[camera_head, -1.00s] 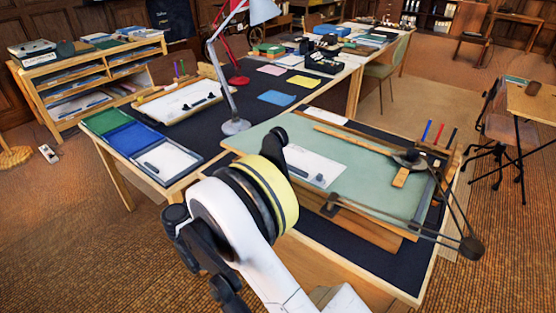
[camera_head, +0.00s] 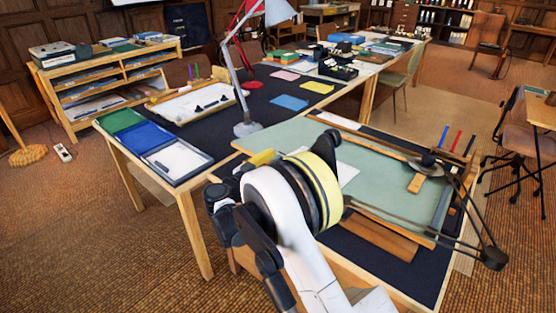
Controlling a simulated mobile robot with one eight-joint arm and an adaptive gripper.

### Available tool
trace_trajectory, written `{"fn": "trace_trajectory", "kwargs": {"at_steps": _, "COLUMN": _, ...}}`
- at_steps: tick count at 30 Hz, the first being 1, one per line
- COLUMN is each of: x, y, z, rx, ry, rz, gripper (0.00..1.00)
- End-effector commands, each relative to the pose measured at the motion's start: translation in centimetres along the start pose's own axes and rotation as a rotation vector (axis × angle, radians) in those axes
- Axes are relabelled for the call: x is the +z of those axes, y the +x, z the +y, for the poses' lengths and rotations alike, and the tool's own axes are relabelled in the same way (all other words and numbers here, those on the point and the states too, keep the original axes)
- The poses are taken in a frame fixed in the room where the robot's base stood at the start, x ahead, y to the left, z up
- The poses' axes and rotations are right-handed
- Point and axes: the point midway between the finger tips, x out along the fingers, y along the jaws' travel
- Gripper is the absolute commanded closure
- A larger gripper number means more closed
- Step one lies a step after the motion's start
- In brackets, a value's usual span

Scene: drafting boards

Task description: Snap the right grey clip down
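The near drafting board (camera_head: 385,165) is pale green and tilted on the table, with a white sheet (camera_head: 348,173) on it. My arm's white link and black-and-yellow joint (camera_head: 315,190) cover the sheet's left part and the board's lower left. I cannot pick out the right grey clip; it is either hidden behind my arm or too small to tell. My gripper's fingers do not show; they may be behind the joint.
A drafting-machine arm with a dark round head (camera_head: 427,163) lies across the board's right side, its black elbow (camera_head: 494,257) jutting past the table's right edge. A lamp base (camera_head: 247,129) stands behind the board's left corner. Blue and green trays (camera_head: 146,138) lie at left.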

Motion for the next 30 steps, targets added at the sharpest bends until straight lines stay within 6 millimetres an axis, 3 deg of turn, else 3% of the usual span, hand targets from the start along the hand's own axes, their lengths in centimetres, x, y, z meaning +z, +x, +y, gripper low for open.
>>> {"fn": "trace_trajectory", "kwargs": {"at_steps": 4, "x": -0.03, "y": -0.01, "z": 0.0, "rx": 0.0, "ry": 0.0, "rz": 0.0, "gripper": 0.63}}
{"fn": "trace_trajectory", "kwargs": {"at_steps": 7, "x": -0.02, "y": -0.02, "z": 0.01, "rx": 0.0, "ry": 0.0, "rz": 0.0, "gripper": 0.94}}
{"fn": "trace_trajectory", "kwargs": {"at_steps": 8, "x": -0.02, "y": -0.02, "z": 0.01, "rx": 0.0, "ry": 0.0, "rz": 0.0, "gripper": 1.0}}
{"fn": "trace_trajectory", "kwargs": {"at_steps": 20, "x": -0.23, "y": 0.12, "z": 0.02, "rx": 0.001, "ry": 0.0, "rz": -0.033, "gripper": 1.0}}
{"fn": "trace_trajectory", "kwargs": {"at_steps": 30, "x": -0.84, "y": 0.85, "z": 0.1, "rx": 0.002, "ry": 0.001, "rz": -0.245, "gripper": 1.0}}
